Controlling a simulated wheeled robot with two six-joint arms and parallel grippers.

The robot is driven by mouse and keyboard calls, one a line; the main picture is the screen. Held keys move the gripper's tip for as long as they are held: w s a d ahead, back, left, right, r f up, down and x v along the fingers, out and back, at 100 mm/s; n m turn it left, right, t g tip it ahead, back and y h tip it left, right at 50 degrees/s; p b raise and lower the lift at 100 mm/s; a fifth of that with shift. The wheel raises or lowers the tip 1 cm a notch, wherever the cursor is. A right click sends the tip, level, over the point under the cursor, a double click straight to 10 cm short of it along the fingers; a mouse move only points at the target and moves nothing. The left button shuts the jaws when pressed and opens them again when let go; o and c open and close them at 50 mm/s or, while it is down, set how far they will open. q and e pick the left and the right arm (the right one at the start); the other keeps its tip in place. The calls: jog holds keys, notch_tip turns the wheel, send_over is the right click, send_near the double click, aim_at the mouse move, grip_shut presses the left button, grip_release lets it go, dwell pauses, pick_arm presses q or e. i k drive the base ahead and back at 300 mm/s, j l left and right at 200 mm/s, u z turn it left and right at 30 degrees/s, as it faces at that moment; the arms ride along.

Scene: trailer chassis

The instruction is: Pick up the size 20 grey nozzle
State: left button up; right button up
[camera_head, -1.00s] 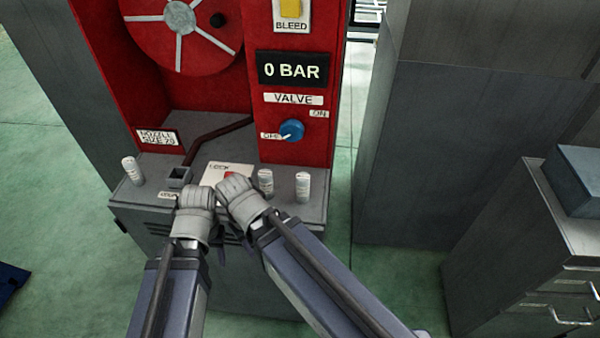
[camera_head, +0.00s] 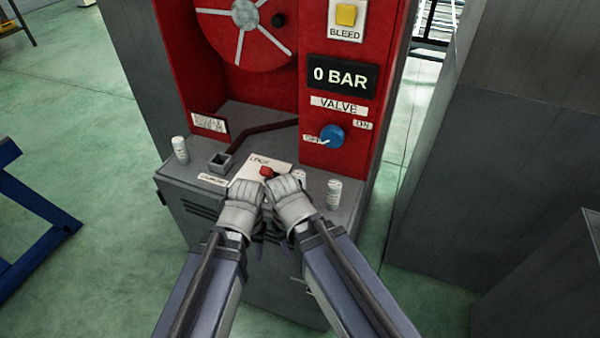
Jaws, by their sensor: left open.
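Three small pale grey nozzles stand upright on the grey bench top: one at the left (camera_head: 180,149), one at the middle right (camera_head: 299,177) and one at the far right (camera_head: 334,194). Their size markings are too small to read. My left gripper (camera_head: 246,200) is open above the bench's front edge, right of the left nozzle and apart from it. My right gripper (camera_head: 287,195) is close beside it, just in front of the middle nozzle, whose lower part it hides. I see both grippers from behind, so the fingertips are hidden; whether the right is open is unclear.
The grey bench (camera_head: 200,186) carries a square socket (camera_head: 221,161) and a lock plate with a red part (camera_head: 266,171). A red panel behind has a 0 BAR display (camera_head: 340,75), blue valve knob (camera_head: 332,136) and nozzle sign (camera_head: 210,123). A blue frame (camera_head: 35,210) stands left.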

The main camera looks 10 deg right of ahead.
aim_at(299, 174)
jog(key=i+j+z, duration=0.15)
jog(key=j+z, duration=0.2)
jog(key=j, duration=0.65)
jog(key=j+z, duration=0.3)
jog(key=j, duration=0.7)
jog(key=j+z, duration=0.35)
jog(key=j, duration=0.7)
